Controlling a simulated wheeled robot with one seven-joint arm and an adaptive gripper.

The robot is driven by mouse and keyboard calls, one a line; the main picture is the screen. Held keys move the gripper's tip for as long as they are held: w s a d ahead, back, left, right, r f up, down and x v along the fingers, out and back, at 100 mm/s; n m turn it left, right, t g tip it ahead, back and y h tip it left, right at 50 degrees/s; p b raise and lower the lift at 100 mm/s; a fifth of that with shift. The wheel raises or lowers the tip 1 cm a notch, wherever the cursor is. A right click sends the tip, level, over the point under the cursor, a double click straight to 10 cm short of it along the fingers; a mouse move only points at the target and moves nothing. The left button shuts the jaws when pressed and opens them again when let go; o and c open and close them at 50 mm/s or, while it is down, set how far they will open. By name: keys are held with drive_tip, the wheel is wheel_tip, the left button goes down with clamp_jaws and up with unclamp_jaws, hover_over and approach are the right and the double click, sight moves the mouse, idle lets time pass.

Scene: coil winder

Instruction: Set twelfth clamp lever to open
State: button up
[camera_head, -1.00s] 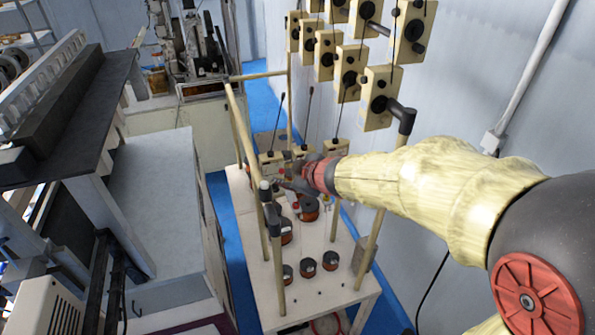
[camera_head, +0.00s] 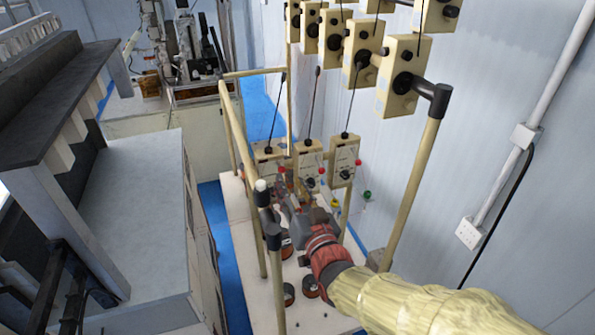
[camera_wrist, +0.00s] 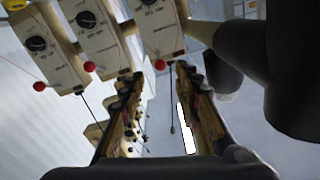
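A row of cream tension boxes with black dials and red-ball levers stands on the winder: left box (camera_head: 268,160), middle box (camera_head: 308,157), right box (camera_head: 343,162). Red balls show in the wrist view at the left lever (camera_wrist: 39,87), middle lever (camera_wrist: 89,66) and right lever (camera_wrist: 160,65). I cannot tell which lever is the twelfth. My gripper (camera_head: 298,196) is low in front of the boxes. In the wrist view its two fingers (camera_wrist: 158,76) are apart, with the right ball seen near their tips; contact cannot be told. Nothing is seen held.
An upper bank of cream boxes (camera_head: 405,72) hangs on the frame above. Cream frame posts (camera_head: 410,190) stand right and left (camera_head: 250,190). Wire spools (camera_head: 289,294) sit on the white table (camera_head: 250,265). A grey cabinet (camera_head: 130,210) stands left.

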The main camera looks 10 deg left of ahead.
sight(283, 172)
drive_tip(key=p+x, duration=0.1)
drive_tip(key=x, duration=0.6)
drive_tip(key=shift+w+a+p, duration=0.1)
drive_tip(key=shift+a+p, duration=0.05)
drive_tip(key=shift+p, duration=0.15)
drive_tip(key=c, duration=0.3)
clamp_jaws()
